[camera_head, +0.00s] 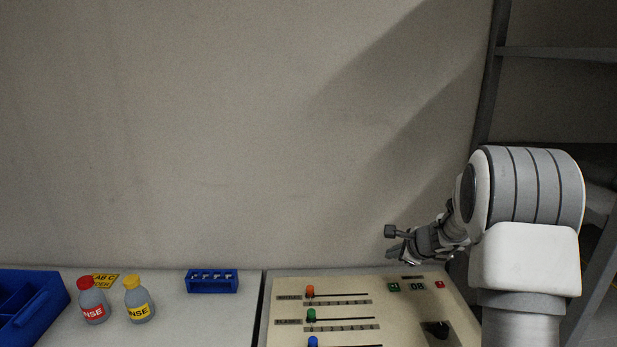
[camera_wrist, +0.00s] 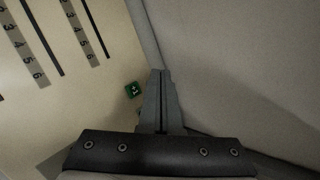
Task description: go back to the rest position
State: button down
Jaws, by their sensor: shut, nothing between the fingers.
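My gripper (camera_head: 392,252) is at the right of the head view, above the back right part of a beige control panel. In the wrist view my gripper (camera_wrist: 159,74) shows its two fingers close together with nothing between them. The fingertips lie over the panel's back edge, beside a green button (camera_wrist: 133,90). My arm stands at the right and hides the panel's right side.
The control panel (camera_head: 345,286) has orange, green and blue sliders, a small display and a dark knob (camera_head: 436,329). To the left are a blue rack (camera_head: 212,281), a red-capped bottle (camera_head: 92,302), a yellow-capped bottle (camera_head: 138,302) and a blue bin (camera_head: 55,301). A wall stands behind.

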jog(key=s+a+r+n+g+y, duration=0.2)
jog(key=s+a+r+n, duration=0.95)
jog(key=s+r, duration=0.35)
jog(key=s+n+g+h, duration=0.1)
jog(key=s+n+h, duration=0.3)
jog(key=s, duration=2.1)
jog(key=d+n, duration=0.1)
jog(key=n, duration=0.5)
jog(key=shift+f+h, duration=0.25)
jog(key=shift+h, duration=0.05)
